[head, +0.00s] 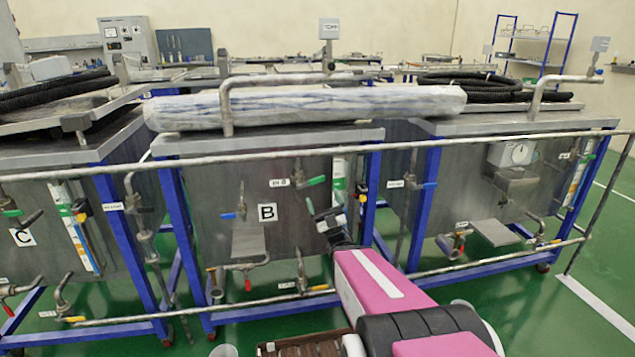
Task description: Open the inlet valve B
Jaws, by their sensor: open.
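The tank marked B (267,212) stands in the middle of the head view. A green-handled valve (315,181) sits high on its front, beside a small white label (280,183) that seems to end in B. It looks like the inlet valve, but I cannot be sure. Its handle lies roughly sideways, slightly tilted. My gripper (326,219) is open in front of the tank, just below and slightly right of the green handle. It appears apart from the handle and holds nothing visible. My pink arm covers the tank's lower right part.
A horizontal pipe rail (270,160) crosses in front of the tanks above the green valve. A lower pipe (215,309) runs near the floor. A blue-handled valve (230,216) and red-handled valves are also on tank B. A wrapped roll (300,106) lies on top.

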